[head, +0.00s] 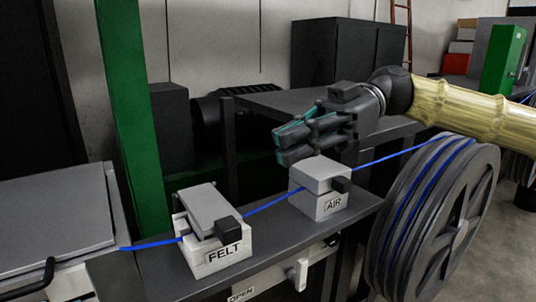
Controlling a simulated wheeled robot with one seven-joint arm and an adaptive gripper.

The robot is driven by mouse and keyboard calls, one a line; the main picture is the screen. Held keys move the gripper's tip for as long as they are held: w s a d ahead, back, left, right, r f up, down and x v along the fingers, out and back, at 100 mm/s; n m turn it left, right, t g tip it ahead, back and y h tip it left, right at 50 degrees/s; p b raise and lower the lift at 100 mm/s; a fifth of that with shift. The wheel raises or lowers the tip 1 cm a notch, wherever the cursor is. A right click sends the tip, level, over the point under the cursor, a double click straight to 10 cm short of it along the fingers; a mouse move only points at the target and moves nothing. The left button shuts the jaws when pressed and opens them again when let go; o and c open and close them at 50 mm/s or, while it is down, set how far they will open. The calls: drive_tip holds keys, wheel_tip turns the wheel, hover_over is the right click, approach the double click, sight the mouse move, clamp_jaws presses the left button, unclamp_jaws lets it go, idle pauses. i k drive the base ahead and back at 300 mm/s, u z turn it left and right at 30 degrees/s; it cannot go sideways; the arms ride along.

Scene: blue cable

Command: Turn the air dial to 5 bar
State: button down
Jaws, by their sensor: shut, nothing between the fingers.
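A light grey block labelled AIR (317,205) sits on the dark bench, with the blue cable (270,204) running through it. A small black knob (341,185) sticks out at its front right. I cannot make out a scale or a bar reading on it. My gripper (280,145) is above and slightly left of the AIR block, pointing left, with its teal-padded fingers shut and nothing held. It looks apart from the knob. My arm comes in from the right.
A block labelled FELT (222,256) stands to the left on the bench (160,272). A large grey reel (440,225) of blue cable is at the right. A green post (132,120) rises at the left. A light handle (298,273) is below the bench edge, near an OPEN label.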

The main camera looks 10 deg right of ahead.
sight(333, 240)
drive_tip(key=k, duration=1)
